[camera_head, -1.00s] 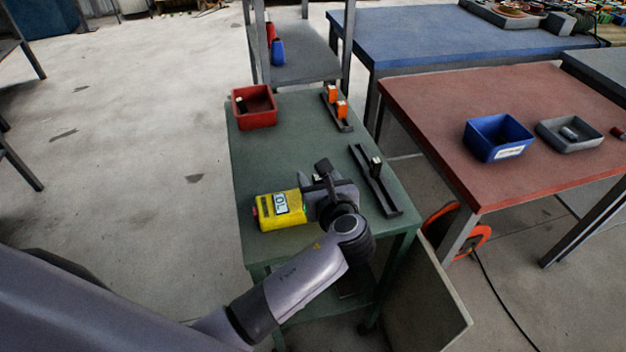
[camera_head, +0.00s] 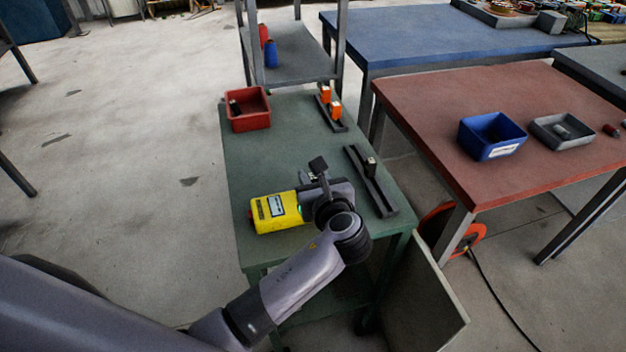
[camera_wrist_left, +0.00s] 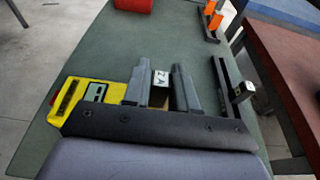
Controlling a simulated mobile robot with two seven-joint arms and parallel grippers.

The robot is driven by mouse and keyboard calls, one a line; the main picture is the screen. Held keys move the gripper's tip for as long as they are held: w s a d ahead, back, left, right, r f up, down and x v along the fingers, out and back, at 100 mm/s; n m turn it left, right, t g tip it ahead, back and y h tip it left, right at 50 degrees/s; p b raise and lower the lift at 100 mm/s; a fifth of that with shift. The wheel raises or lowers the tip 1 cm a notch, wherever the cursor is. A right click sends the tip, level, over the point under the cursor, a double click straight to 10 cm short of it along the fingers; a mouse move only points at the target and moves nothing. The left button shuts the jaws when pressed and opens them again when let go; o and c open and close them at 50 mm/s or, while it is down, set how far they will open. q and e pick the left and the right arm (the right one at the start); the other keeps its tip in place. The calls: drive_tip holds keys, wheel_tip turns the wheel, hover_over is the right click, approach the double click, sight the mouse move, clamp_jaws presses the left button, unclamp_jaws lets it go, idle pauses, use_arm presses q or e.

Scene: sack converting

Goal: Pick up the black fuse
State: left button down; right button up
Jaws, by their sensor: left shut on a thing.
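My left gripper (camera_head: 306,180) is low over the green table, just right of the yellow meter (camera_head: 275,212). In the left wrist view its two grey fingers (camera_wrist_left: 160,90) are close on either side of the black fuse (camera_wrist_left: 160,78). Only the fuse's white labelled face and a tan patch below it show clearly; the fingers hide most of its body. Whether it touches the table cannot be told. Another dark fuse with a pale face (camera_head: 370,164) stands on the black rail (camera_head: 384,198) to the right. My right gripper is not in view.
A red bin (camera_head: 248,122) with a dark item inside stands at the table's far left. A rail with two orange blocks (camera_head: 335,110) lies at the far right. The middle of the green table (camera_head: 270,160) is clear. A red table (camera_head: 440,100) stands to the right.

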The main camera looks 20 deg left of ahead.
use_arm(q)
wheel_tip(320, 180, up, 20)
drive_tip(key=p, duration=0.1)
drive_tip(key=shift+f+p, duration=0.25)
drive_tip(key=shift+p, duration=0.15)
